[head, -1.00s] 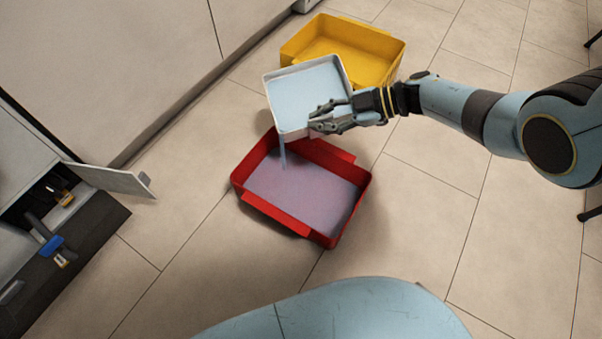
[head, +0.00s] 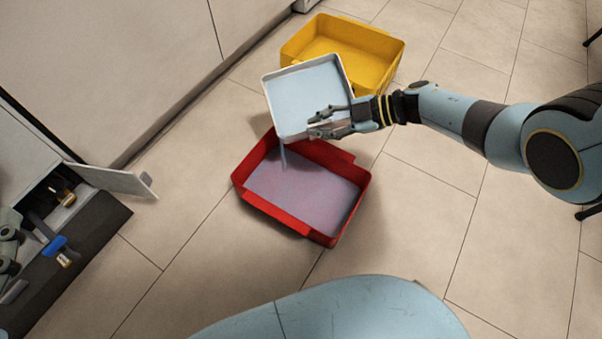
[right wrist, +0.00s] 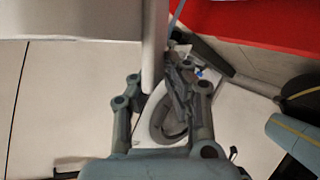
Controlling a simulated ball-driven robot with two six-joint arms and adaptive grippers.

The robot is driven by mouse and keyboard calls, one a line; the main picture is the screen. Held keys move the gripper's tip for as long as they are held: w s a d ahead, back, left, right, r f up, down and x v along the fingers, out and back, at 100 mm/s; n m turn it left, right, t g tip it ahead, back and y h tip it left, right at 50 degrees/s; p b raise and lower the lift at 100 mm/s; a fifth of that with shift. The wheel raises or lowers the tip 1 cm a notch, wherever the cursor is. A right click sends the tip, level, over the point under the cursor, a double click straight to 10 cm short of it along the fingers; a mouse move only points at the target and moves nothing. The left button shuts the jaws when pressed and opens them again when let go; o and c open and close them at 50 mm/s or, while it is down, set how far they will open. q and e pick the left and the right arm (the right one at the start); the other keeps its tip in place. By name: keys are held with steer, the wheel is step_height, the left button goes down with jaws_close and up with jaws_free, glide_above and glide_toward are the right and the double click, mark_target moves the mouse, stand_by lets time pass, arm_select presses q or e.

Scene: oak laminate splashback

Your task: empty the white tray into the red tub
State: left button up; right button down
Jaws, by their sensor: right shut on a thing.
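My right gripper (head: 317,123) is shut on the near right wall of the white tray (head: 271,108), which it holds tilted above the far side of the red tub (head: 272,213). Pale blue liquid (head: 306,88) covers much of the tray's floor. A thin blue stream (head: 283,155) falls from the tray's near left corner into the tub. Greyish-purple liquid (head: 305,190) spreads over the tub's floor. The right wrist view shows the tray's wall (right wrist: 154,50) between my fingers and the tub's red wall (right wrist: 265,22). Jointed parts of my left gripper (head: 8,243) just show at the left edge; its fingertips are unclear.
A yellow tub (head: 390,65) stands on the floor behind the white tray. At left, an open drawer (head: 95,230) holds tools, with a grey panel (head: 115,180) beside it. A pale cabinet front (head: 110,60) runs along the back left.

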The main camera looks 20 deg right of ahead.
arm_select(q)
steer(key=shift+f, duration=0.1)
arm_select(e)
steer(key=shift+a+f, duration=0.1)
arm_select(q)
steer(key=shift+s+f, duration=0.25)
steer(key=shift+f, duration=0.2)
arm_select(e)
steer(key=shift+s+f, duration=0.15)
arm_select(q)
steer(key=shift+s+a+f+g, duration=0.1)
steer(key=shift+s+f+g, duration=0.1)
steer(key=shift+g, duration=0.2)
arm_select(e)
steer(key=shift+s+a+f+n, duration=0.1)
steer(key=shift+s+a+n, duration=0.05)
steer(key=shift+n, duration=0.15)
arm_select(q)
steer(key=shift+f, duration=0.25)
arm_select(e)
steer(key=shift+s+f, duration=0.1)
steer(key=shift+f, duration=0.05)
steer(key=shift+a+t+h, duration=0.1)
steer(key=shift+t+h, duration=0.2)
